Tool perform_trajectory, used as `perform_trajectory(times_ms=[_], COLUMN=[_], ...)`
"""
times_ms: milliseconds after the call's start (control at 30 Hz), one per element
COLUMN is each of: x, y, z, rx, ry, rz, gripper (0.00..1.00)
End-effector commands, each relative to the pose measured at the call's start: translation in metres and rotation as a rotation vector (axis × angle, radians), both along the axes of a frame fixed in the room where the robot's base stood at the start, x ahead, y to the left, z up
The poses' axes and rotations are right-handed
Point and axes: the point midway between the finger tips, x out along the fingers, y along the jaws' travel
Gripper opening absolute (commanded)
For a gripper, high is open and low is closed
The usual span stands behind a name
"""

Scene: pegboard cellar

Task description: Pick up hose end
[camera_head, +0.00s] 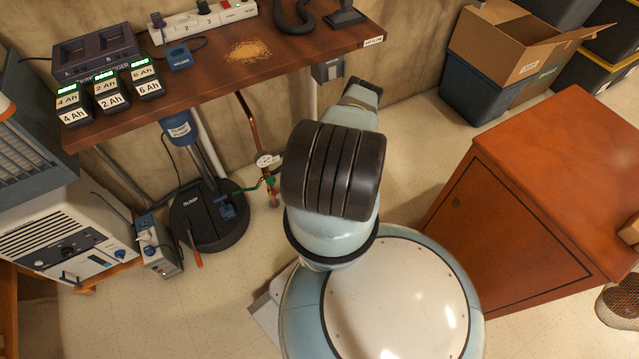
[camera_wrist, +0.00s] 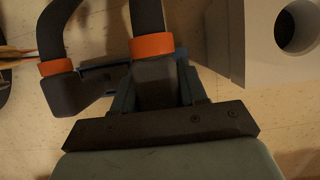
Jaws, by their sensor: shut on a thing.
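In the wrist view, my gripper (camera_wrist: 155,88) is shut around a dark hose end (camera_wrist: 153,72) with an orange collar. A dark hose runs up from that collar and out of the frame. A second dark hose end (camera_wrist: 65,92) with an orange collar lies just left of the gripper, outside the jaws. Whether the two belong to one hose cannot be told. In the head view my own arm fills the middle, and the gripper and held hose end cannot be made out.
In the wrist view, a pale block with a round hole (camera_wrist: 290,32) stands close on the right. In the head view, a bench (camera_head: 215,88) with battery packs is at upper left, a sump unit (camera_head: 208,222) below it. A wooden cabinet (camera_head: 540,150) stands on the right.

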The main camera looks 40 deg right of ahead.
Motion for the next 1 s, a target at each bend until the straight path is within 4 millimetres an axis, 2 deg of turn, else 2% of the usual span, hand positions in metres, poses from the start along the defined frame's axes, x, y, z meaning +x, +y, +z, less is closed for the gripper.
perform_trajectory(times_ms=[33,167,400,567,767,1000], x=[0.0,0.0,0.0,0.001,-0.001,-0.026], y=[0.0,0.0,-0.001,-0.001,-0.003,-0.036], z=[0.0,0.0,0.001,0.009,0.035,0.082], rx=[0.0,0.0,-0.001,0.0,0.0,-0.001], ry=[0.0,0.0,-0.001,-0.001,-0.001,-0.002], rz=[0.0,0.0,0.0,-0.002,-0.003,-0.007], gripper=[0.17,0.05,0.05,0.05,0.05,0.05])
